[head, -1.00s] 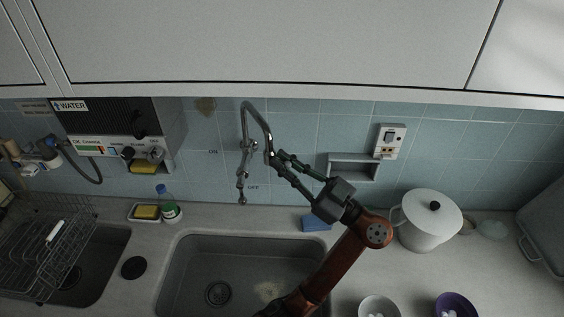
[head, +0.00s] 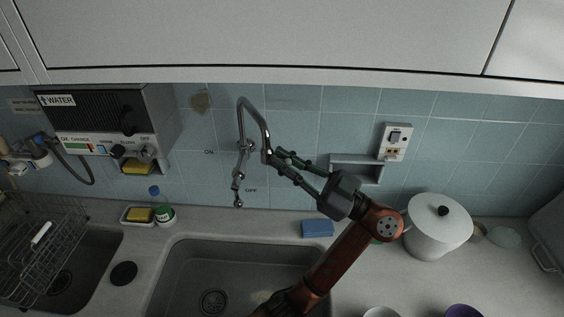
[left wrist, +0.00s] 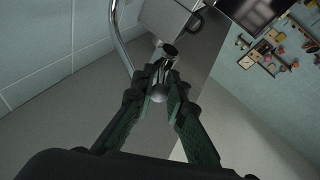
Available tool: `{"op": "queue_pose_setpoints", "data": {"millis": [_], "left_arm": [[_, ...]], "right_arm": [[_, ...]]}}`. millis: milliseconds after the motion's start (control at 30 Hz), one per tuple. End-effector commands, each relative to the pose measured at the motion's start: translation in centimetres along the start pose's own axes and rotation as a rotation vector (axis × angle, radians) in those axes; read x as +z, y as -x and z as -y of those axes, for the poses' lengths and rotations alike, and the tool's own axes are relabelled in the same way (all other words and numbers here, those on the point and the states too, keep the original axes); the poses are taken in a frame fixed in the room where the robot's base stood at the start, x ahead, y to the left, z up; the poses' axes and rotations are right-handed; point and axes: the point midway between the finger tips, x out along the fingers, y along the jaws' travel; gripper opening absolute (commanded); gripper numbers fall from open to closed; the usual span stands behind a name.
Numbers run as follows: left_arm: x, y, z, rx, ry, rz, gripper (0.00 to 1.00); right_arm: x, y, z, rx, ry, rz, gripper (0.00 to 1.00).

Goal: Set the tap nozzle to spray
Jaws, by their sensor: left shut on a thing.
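The chrome tap (head: 252,110) is fixed to the tiled wall above the sink, its spout arching up and then down. The tap nozzle (head: 266,156) is at the spout's lower end. My left gripper (head: 275,157) reaches it from the right and is shut on it, the fingertips on either side. In the left wrist view, the green-black fingers (left wrist: 167,80) close around the chrome nozzle (left wrist: 158,93), which they partly hide. The nozzle's setting cannot be made out. My right gripper is not in view.
The sink (head: 212,270) lies below the tap. A blue sponge (head: 317,228) and white pot (head: 437,228) stand to the right, with a wall socket (head: 395,141) above. A bottle (head: 160,205), a dish rack (head: 35,245) and a water heater (head: 105,120) are at left.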

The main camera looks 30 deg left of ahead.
Motion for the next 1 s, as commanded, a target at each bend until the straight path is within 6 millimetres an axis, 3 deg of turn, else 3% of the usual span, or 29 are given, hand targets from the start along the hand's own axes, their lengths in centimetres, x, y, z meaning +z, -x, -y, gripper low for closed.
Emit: {"op": "queue_pose_setpoints", "data": {"millis": [67, 100, 333, 667, 767, 1000], "left_arm": [[0.0, -0.1, 0.1, -0.004, -0.001, 0.002, 0.0], [0.0, -0.1, 0.1, -0.004, -0.001, 0.002, 0.14], [0.0, -0.1, 0.1, -0.002, 0.0, 0.002, 0.29], [0.0, 0.3, 0.0, -0.001, 0.0, 0.002, 0.29], [0.0, 1.3, 0.0, 0.0, -0.001, 0.002, 0.29], [-0.1, 6.2, 0.1, 0.002, -0.002, 0.001, 0.29]], "right_arm": [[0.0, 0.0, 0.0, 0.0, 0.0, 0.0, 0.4], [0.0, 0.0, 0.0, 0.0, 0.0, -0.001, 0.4], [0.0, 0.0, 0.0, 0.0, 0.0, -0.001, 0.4], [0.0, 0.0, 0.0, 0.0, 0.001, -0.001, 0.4], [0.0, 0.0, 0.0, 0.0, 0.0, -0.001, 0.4], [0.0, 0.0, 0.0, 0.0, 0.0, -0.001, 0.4]]}}
